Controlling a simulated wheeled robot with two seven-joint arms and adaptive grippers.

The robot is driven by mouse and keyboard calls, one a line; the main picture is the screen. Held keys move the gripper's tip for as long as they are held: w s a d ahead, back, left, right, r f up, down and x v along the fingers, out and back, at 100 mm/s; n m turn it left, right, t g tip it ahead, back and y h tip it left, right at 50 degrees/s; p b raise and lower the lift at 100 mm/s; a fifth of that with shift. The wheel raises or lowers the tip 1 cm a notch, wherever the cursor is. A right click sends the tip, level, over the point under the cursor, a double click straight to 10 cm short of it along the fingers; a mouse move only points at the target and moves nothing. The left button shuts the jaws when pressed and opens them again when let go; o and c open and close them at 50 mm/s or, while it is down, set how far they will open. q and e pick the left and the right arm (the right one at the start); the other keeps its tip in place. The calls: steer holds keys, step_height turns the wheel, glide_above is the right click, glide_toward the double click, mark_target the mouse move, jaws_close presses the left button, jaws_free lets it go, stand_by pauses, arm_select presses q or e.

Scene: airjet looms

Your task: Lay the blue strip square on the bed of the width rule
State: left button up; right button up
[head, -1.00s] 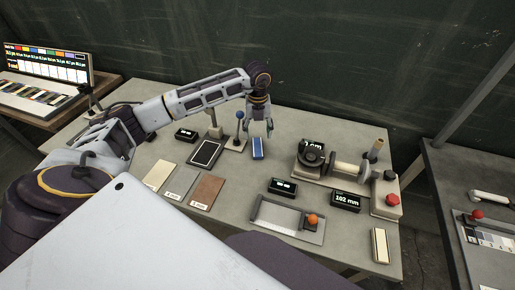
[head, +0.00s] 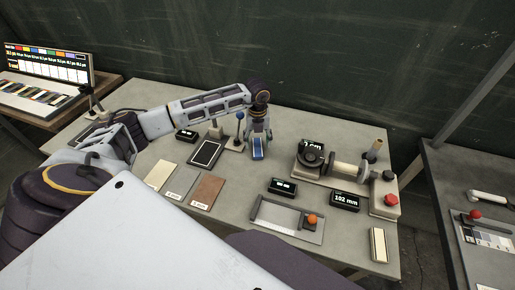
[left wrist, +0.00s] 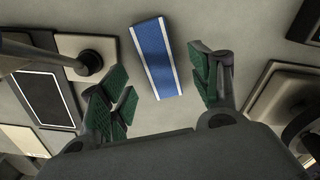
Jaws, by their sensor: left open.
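The blue strip (head: 257,154) with pale edges lies on the grey table near the back middle. My left gripper (head: 259,141) is over it, pointing down with fingers apart. In the left wrist view, the strip (left wrist: 155,57) lies between and beyond the open fingers (left wrist: 160,72), slightly tilted, with gaps on both sides. The width rule (head: 262,221), a shallow grey tray-like bed with an orange knob (head: 312,219), stands at the front middle. Its bed looks empty. My right gripper is not in view.
A winder-like device (head: 345,170) with a red button stands right of the strip. A "102 mm" display (head: 345,201) is beside the width rule. A blue-knobbed stand (head: 239,128) is close left of my gripper. Sample plates (head: 207,191) lie front left. Table between strip and rule is mostly clear.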

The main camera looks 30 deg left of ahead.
mark_target(258, 147)
arm_select(q)
steer(key=shift+f, duration=1.6)
steer(key=shift+c, duration=0.3)
steer(key=c, duration=1.1)
steer(key=shift+o, duration=0.2)
step_height(258, 147, up, 10)
steer(key=shift+b, duration=0.4)
